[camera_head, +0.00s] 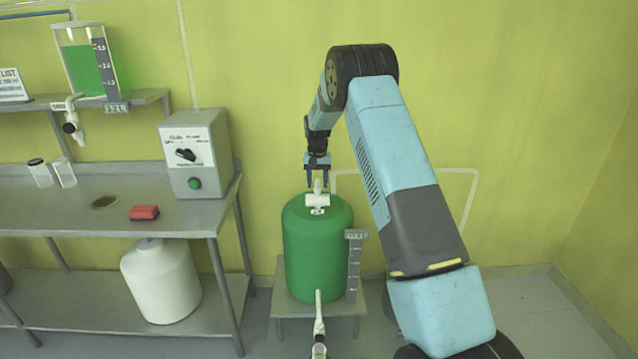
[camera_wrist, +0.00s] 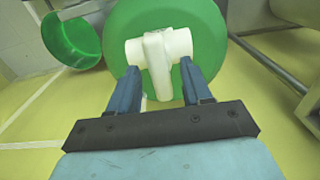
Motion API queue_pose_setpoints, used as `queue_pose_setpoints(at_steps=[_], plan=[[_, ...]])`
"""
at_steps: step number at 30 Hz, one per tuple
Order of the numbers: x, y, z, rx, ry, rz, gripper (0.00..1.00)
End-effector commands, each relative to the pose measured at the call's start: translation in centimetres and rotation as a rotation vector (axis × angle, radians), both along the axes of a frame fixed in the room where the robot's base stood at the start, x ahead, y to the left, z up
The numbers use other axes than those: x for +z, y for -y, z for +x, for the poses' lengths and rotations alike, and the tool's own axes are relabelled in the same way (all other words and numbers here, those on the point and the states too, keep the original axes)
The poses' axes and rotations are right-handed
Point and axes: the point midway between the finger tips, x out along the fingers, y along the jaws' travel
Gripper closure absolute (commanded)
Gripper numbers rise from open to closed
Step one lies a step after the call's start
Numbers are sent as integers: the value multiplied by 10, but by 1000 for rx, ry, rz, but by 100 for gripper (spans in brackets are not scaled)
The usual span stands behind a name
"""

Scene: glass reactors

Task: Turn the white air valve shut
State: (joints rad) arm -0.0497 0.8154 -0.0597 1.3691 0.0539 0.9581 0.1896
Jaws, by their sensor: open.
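The white air valve (camera_head: 317,199) sits on top of the green tank (camera_head: 318,250) in the head view. It also shows in the wrist view as a white cross pipe with a raised handle (camera_wrist: 157,62) over the round green tank top (camera_wrist: 178,20). My gripper (camera_head: 317,184) points down just above the valve. In the wrist view my gripper (camera_wrist: 160,80) is open, with one blue finger on each side of the handle. I see no clear contact between the fingers and the handle. The fingertips lie near the white cross pipe.
A metal bench (camera_head: 100,228) stands left of the tank, with a grey control box (camera_head: 198,155) and a red block (camera_head: 144,212) on it. A white jug (camera_head: 160,282) stands on its lower shelf. A level gauge (camera_head: 354,265) stands at the tank's right side.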

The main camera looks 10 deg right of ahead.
Motion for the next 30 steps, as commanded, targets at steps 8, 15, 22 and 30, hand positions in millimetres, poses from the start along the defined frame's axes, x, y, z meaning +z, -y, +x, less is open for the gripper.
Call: queue_pose_setpoints(at_steps=[8, 15, 22, 30], plan=[[44, 0, 0, 0, 4, 0, 51], [91, 0, 0, 0, 4, 0, 51], [123, 0, 0, 0, 3, 0, 51], [133, 0, -1, 0, 1, 1, 51]])
